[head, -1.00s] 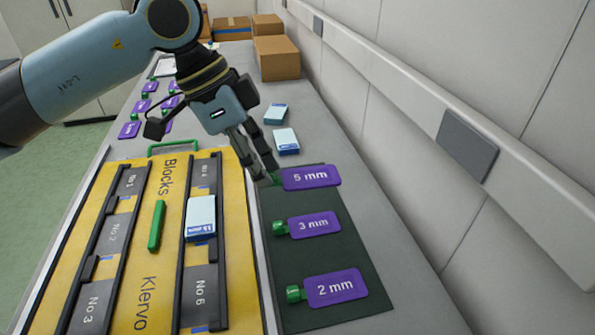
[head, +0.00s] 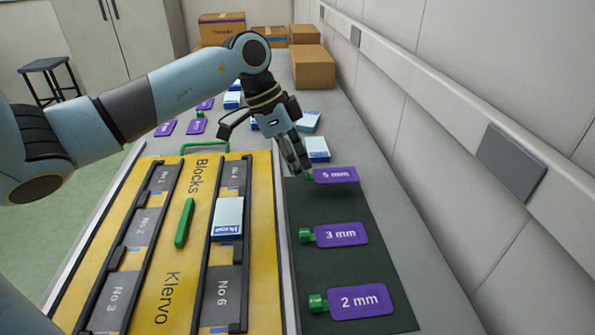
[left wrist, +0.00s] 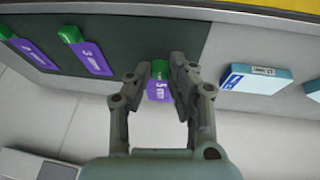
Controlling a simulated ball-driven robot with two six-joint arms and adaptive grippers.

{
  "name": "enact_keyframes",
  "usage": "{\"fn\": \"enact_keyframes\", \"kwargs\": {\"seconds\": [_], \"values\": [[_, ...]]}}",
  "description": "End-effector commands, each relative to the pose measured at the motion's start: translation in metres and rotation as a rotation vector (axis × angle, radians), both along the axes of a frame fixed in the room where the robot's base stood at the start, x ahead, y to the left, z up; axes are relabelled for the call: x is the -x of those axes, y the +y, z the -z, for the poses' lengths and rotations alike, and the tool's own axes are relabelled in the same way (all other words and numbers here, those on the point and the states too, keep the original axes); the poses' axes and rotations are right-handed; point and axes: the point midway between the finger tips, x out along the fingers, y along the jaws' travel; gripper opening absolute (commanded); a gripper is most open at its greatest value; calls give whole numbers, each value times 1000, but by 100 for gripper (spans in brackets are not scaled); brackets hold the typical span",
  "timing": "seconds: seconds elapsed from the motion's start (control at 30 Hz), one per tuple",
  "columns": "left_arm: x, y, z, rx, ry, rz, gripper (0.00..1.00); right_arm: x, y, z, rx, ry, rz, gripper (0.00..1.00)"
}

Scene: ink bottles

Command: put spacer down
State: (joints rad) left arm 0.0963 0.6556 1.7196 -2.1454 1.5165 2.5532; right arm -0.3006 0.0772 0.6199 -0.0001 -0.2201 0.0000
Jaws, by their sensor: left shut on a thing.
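The 5 mm spacer, a purple plate (head: 337,175) with a green knob, is at the far end of the dark green mat (head: 345,275). My left gripper (head: 308,170) is shut on its green end, and the plate points to the right. In the left wrist view the spacer (left wrist: 160,91) sits between the fingertips (left wrist: 161,66). It is low over or on the mat; I cannot tell if it touches. The 3 mm spacer (head: 342,234) and the 2 mm spacer (head: 360,301) lie nearer on the same mat. My right gripper is not in view.
A yellow Klervo tray (head: 170,240) with dark block slots stands left of the mat, with a light blue box (head: 227,216) on it. Another blue-white box (head: 316,149) lies just beyond the mat. A wall (head: 460,100) bounds the right side.

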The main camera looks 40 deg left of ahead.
Motion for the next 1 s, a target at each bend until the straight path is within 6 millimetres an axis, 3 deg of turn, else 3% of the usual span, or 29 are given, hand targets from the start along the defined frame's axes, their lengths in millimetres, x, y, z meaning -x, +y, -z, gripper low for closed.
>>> {"fn": "enact_keyframes", "kwargs": {"seconds": [0.17,0.8,0.83,1.0], "values": [[1,-1,27,2,3,0,0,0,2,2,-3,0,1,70],[2,0,40,0,4,-1,0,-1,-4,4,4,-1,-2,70],[2,0,40,0,4,-1,24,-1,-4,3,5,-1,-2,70],[3,0,41,0,8,-1,43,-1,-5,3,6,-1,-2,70]]}}
